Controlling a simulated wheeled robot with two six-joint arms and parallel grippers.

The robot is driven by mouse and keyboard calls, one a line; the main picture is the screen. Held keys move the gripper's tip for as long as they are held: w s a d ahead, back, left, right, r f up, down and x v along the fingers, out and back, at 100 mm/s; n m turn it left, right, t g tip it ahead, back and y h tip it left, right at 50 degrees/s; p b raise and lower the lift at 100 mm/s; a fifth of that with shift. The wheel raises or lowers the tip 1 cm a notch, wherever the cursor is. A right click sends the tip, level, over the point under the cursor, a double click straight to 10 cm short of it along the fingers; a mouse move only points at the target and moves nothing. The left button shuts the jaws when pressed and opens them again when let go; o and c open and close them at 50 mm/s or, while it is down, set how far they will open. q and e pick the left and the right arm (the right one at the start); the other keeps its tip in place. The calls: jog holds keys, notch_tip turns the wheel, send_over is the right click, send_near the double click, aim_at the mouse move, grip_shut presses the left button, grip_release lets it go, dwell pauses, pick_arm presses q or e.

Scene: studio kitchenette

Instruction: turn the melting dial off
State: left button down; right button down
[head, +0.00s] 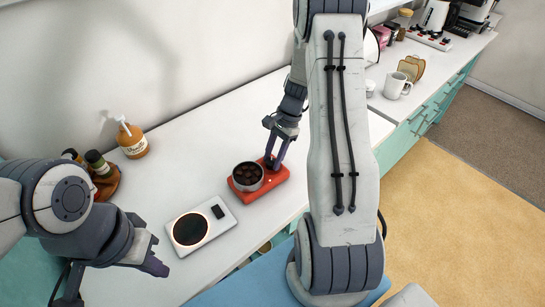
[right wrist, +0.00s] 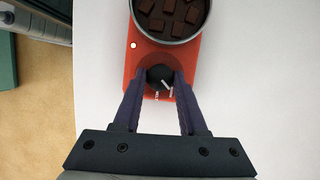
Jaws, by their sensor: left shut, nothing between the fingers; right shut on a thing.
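The red melting unit (head: 258,192) stands on the white counter. A metal pot (head: 248,177) of dark chocolate pieces sits on it, also in the right wrist view (right wrist: 172,35). The black dial (right wrist: 158,74) is on the unit's top, beside the pot. Its white pointer line is slanted toward the right one of two white marks. My right gripper (right wrist: 159,82) is shut on the dial, one finger on each side; in the head view it shows at the unit (head: 273,163). My left gripper (head: 157,267) is shut and empty, away from the unit.
A white scale-like device with a dark round plate (head: 190,229) lies left of the unit. A pump bottle (head: 132,140) and dark bottles (head: 97,163) stand at the left back. A white mug (head: 396,86) is on the far right counter. Bare counter lies between.

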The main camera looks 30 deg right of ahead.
jog(key=n+g+p, duration=0.1)
jog(key=n, duration=0.2)
jog(key=shift+w+r, duration=0.1)
jog(key=shift+w, duration=0.1)
jog(key=n+g, duration=0.1)
jog(key=n, duration=0.1)
jog(key=n+h, duration=0.1)
jog(key=n, duration=0.1)
jog(key=shift+a+n+g+p, duration=0.15)
jog(key=shift+n+g+p, duration=0.15)
jog(key=shift+g+p, duration=0.1)
jog(key=shift+c, duration=2.2)
grip_release()
jog(key=b+v, duration=0.2)
jog(key=v, duration=0.8)
jog(key=shift+r, duration=0.2)
